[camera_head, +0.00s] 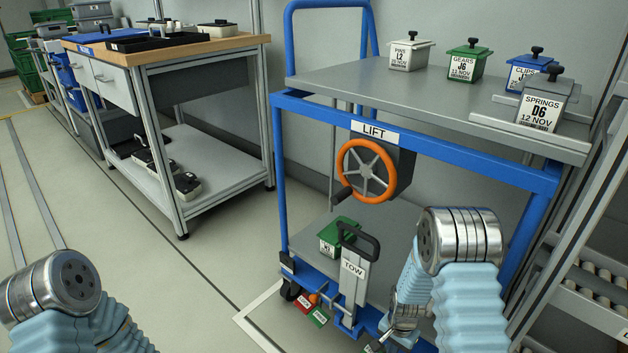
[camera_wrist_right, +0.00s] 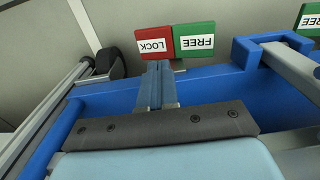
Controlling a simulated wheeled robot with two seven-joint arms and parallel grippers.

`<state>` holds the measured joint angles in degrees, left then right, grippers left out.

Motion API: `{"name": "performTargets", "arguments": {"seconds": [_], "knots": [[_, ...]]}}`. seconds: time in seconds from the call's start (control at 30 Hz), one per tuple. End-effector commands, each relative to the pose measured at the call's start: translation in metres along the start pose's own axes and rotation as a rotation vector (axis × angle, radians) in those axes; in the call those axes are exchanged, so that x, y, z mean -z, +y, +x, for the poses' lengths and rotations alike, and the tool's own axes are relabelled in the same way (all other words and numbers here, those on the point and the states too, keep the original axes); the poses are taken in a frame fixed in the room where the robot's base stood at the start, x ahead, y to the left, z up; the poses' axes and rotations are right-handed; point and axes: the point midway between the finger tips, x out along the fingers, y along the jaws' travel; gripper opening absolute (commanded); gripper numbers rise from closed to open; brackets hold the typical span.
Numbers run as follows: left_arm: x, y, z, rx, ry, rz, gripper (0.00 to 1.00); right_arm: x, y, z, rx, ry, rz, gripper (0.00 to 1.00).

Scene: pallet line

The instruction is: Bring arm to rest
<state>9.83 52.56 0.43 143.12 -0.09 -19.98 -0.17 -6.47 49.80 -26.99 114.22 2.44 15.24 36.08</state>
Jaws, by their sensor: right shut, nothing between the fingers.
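My right arm (camera_head: 465,290) reaches down at the front right of the blue cart (camera_head: 430,142). My right gripper (camera_wrist_right: 158,66) is shut and empty in the right wrist view. Its fingertips appear close to a red LOCK pedal (camera_wrist_right: 153,43) and a green FREE pedal (camera_wrist_right: 194,41); I cannot tell whether they touch. In the head view the right fingers are small and partly cut off at the bottom edge. My left arm (camera_head: 55,290) shows only as a bent part at the bottom left; its gripper is outside the picture.
The cart has an orange handwheel (camera_head: 367,170) marked LIFT, a TOW handle (camera_head: 355,270) and lidded boxes on top, including a grey SPRINGS box (camera_head: 541,103). A roller rack (camera_head: 590,285) stands right. A workbench (camera_head: 165,50) stands left, with open floor in front.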

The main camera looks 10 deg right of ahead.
Motion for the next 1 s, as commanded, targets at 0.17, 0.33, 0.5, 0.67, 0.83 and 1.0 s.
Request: {"name": "performTargets", "arguments": {"seconds": [0.17, 0.33, 0.5, 0.67, 0.83, 1.0], "knots": [[-0.001, 0.015, -0.036, -0.001, -0.002, 0.004, 0.43, -0.069, 0.005, -0.011, 0.07, -0.069, -0.208, 0.0], [-0.003, 0.031, -0.07, -0.005, -0.006, 0.01, 0.43, -0.169, 0.006, -0.041, 0.229, -0.121, -0.515, 0.0], [-0.004, 0.037, -0.08, -0.007, -0.008, 0.014, 0.43, -0.216, 0.005, -0.064, 0.334, -0.119, -0.674, 0.0], [-0.004, 0.037, -0.078, -0.007, -0.008, 0.014, 0.43, -0.222, 0.004, -0.065, 0.35, -0.114, -0.698, 0.0], [-0.004, 0.036, -0.078, -0.007, -0.008, 0.014, 0.43, -0.221, 0.004, -0.064, 0.348, -0.114, -0.696, 0.0], [-0.004, 0.036, -0.078, -0.007, -0.008, 0.014, 0.43, -0.221, 0.004, -0.064, 0.348, -0.114, -0.695, 0.0]]}}
